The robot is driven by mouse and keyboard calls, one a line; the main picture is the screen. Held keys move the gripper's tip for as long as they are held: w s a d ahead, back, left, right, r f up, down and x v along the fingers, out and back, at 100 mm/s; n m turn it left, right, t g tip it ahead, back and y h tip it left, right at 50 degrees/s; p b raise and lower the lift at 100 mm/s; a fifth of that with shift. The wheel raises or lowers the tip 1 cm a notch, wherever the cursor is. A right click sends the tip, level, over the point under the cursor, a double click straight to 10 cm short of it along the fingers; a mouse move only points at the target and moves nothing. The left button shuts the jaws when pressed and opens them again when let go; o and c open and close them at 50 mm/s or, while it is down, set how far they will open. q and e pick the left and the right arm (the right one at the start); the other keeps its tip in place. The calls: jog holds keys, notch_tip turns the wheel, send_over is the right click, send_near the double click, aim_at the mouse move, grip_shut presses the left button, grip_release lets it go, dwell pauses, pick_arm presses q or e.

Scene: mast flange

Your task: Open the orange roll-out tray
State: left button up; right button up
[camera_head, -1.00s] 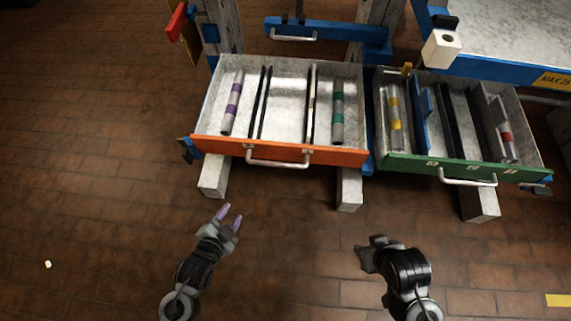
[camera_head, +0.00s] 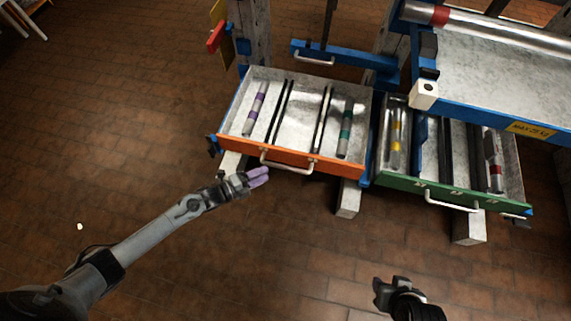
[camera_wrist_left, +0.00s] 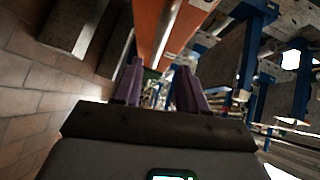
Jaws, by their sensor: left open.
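The orange roll-out tray (camera_head: 340,168) stands pulled out from the rack, its inside showing. It holds a purple-banded tube (camera_head: 254,108), a teal-banded tube (camera_head: 345,130) and dark rails between them. Its pale bar handle (camera_head: 288,168) is on the orange front. My left gripper (camera_head: 266,177), with purple fingertips, is open and empty just in front of the handle's left end, seemingly apart from it. In the left wrist view, the open fingers (camera_wrist_left: 160,88) point toward the orange front (camera_wrist_left: 148,22) and the pale handle (camera_wrist_left: 166,32). My right gripper (camera_head: 389,292) is low, away from the trays.
A green-fronted tray (camera_head: 450,194), also pulled out, stands close to the right. A blue-edged shelf (camera_head: 490,105) with a grey surface is above it. Pale feet (camera_head: 347,198) stick out below the trays. The brick floor (camera_head: 270,260) in front is clear.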

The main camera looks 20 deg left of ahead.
aim_at(284, 167)
pick_arm(q)
jog(key=b+x, duration=0.1)
jog(key=x, duration=0.3)
jog(key=b+x, duration=0.2)
jog(key=x, duration=0.1)
jog(key=shift+w+d+f, duration=0.2)
jog(key=shift+d+f, duration=0.1)
jog(key=shift+w+d+b, duration=0.45)
jog(key=shift+d, duration=0.05)
jog(key=shift+c, duration=0.6)
grip_shut()
